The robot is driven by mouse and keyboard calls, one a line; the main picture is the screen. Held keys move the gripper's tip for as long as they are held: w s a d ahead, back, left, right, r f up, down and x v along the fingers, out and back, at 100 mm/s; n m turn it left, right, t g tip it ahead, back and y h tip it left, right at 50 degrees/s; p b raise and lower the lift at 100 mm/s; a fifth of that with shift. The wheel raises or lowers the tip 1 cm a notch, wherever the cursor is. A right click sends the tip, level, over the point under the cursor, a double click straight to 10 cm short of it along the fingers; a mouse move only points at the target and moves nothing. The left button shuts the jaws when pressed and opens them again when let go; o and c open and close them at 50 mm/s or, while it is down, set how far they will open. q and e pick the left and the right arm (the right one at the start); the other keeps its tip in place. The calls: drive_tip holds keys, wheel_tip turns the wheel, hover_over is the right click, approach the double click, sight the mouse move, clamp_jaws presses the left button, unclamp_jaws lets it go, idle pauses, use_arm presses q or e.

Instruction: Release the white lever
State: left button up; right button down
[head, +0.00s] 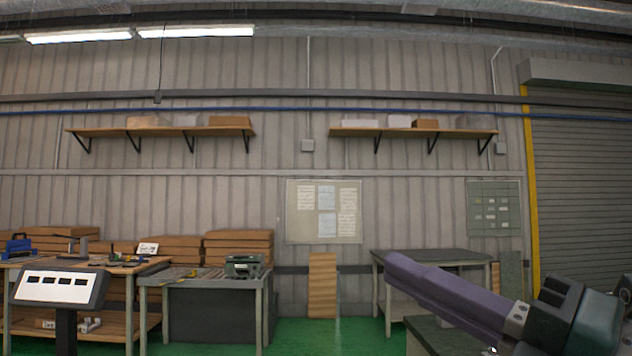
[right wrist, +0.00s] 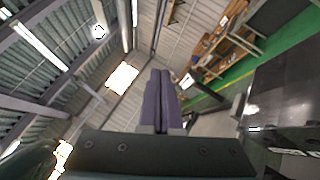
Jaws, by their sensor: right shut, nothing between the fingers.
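My right gripper (head: 396,264) reaches in from the lower right of the head view, its long purple fingers pointing left and slightly up. It is shut and empty, in the air in front of a grey table. In the right wrist view, the two purple fingers (right wrist: 160,78) lie side by side with nothing between them. I cannot make out a white lever in either view. No heating element is recognizable. My left gripper is not in view.
A white panel with dark slots (head: 60,287) stands on a black post at the lower left. Behind it are workbenches (head: 200,282) with wooden boxes (head: 238,245). A grey table (head: 430,257) stands at the right. Green floor (head: 310,338) shows between the benches.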

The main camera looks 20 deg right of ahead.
use_arm(q)
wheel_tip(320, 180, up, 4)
drive_tip(key=p, duration=0.2)
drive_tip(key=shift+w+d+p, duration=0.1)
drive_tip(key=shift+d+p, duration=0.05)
drive_tip(key=shift+p, duration=0.25)
use_arm(e)
drive_tip(key=r+m+h, duration=0.1)
drive_tip(key=d+m+h, duration=0.1)
drive_tip(key=d+r+m+h, duration=0.1)
drive_tip(key=shift+w+r+m, duration=0.3)
drive_tip(key=shift+r, duration=0.05)
